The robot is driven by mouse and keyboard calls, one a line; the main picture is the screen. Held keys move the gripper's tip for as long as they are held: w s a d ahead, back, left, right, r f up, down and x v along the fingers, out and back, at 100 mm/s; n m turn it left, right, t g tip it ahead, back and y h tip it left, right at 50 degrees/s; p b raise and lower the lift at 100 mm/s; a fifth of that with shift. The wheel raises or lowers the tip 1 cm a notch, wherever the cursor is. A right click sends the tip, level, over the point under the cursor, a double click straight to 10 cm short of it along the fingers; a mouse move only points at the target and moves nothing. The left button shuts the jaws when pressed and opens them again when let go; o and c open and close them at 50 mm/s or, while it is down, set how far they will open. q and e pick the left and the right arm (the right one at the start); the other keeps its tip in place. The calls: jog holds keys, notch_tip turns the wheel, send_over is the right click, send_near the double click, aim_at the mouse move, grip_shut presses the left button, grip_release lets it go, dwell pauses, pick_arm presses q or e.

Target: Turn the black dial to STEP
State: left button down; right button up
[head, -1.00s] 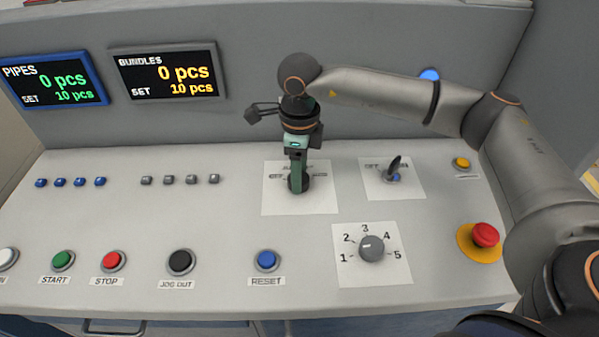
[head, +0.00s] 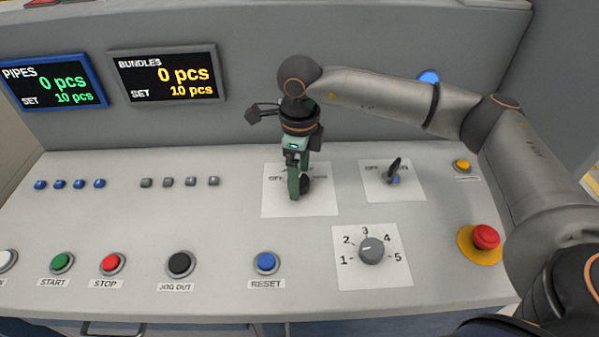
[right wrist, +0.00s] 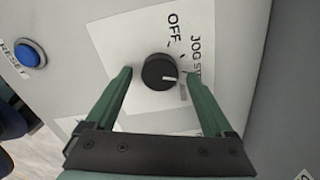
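The black dial (right wrist: 158,72) sits on a white label plate (right wrist: 130,40), with OFF, JOG and a partly covered label starting "ST". In the right wrist view its white mark points right, towards the "ST" side. My right gripper (right wrist: 159,73) is open, one green finger on each side of the dial, with gaps showing between them. In the head view the right gripper (head: 297,184) is over the dial (head: 306,184) and hides part of it and the plate's lettering. My left gripper is not in view.
A black lever switch (head: 393,167) stands right of the dial. A numbered grey knob (head: 371,250) is in front, with the blue RESET button (head: 266,262) to its left. A red emergency button (head: 486,236) is near my right arm. Two displays (head: 168,75) stand behind.

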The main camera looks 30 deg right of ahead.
notch_tip(320, 180, up, 13)
jog(key=shift+f, duration=0.2)
dwell(0.4)
jog(key=shift+s+f, duration=0.1)
dwell(0.4)
